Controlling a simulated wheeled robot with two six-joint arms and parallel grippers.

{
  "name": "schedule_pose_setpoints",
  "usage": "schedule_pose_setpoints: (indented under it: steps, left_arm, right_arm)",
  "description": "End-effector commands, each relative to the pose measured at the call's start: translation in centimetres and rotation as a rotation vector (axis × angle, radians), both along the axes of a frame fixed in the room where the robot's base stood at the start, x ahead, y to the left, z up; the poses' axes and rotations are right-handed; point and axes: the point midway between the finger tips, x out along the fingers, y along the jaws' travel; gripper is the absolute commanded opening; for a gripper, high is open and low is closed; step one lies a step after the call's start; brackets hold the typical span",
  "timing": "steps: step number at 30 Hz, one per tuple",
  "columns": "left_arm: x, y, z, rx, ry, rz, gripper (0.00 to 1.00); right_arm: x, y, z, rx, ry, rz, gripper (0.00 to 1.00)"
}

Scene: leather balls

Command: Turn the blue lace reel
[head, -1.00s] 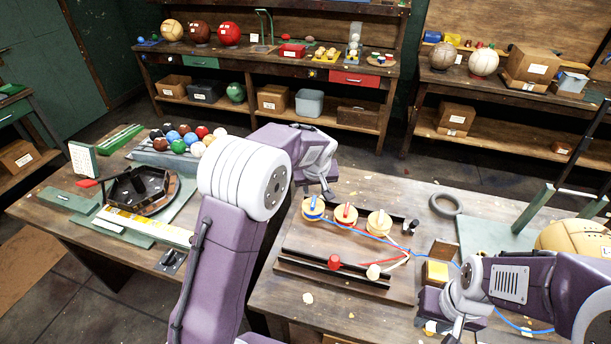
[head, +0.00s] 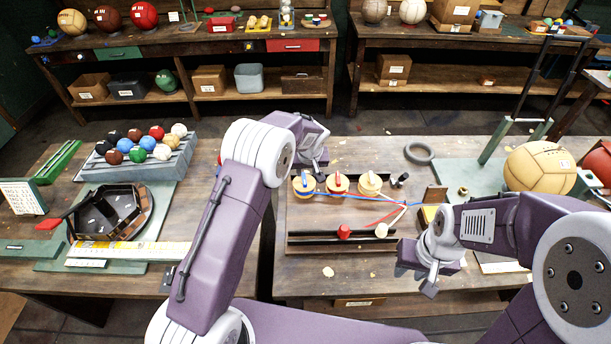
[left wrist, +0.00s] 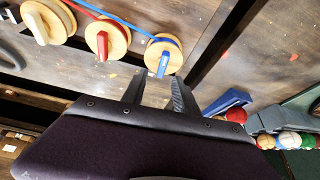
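The blue lace reel (head: 304,186) is a round wooden disc with a blue handle, leftmost of three reels on a wooden board (head: 300,244). It also shows in the left wrist view (left wrist: 170,45), its blue handle (left wrist: 163,64) just beyond the fingertips. My left gripper (left wrist: 156,80) is open, its two dark fingers apart and nothing between them. In the head view my left gripper (head: 318,178) hangs beside and slightly behind the blue reel. My right gripper (head: 429,286) is empty-looking at the table's front, right of the board; its fingers are unclear.
The red reel (head: 338,184) and white-handled reel (head: 370,184) stand to the right, with blue and red laces running rightward. A red peg (head: 344,231) and pale peg (head: 381,230) are in front. A large tan ball (head: 540,167) stands right; a ball rack (head: 140,168) stands left.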

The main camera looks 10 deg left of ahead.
Motion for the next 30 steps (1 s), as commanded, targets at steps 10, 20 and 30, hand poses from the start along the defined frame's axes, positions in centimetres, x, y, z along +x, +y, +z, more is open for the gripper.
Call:
schedule_pose_setpoints:
  steps: [10, 20, 30]
  left_arm:
    - [2.3, 0.8, -5.6, 0.001, 0.001, 0.0, 0.35]
    - [2.6, 0.9, -6.4, 0.0, -0.001, 0.001, 0.35]
    - [2.6, 0.9, -6.3, 0.001, -0.001, -0.001, 0.0]
  right_arm:
    - [0.0, 0.0, 2.1, 0.0, 0.0, 0.0, 0.32]
    - [0.0, 0.0, 2.1, 0.0, 0.0, 0.0, 0.32]
    - [0.0, 0.0, 2.1, 0.0, 0.0, 0.0, 0.32]
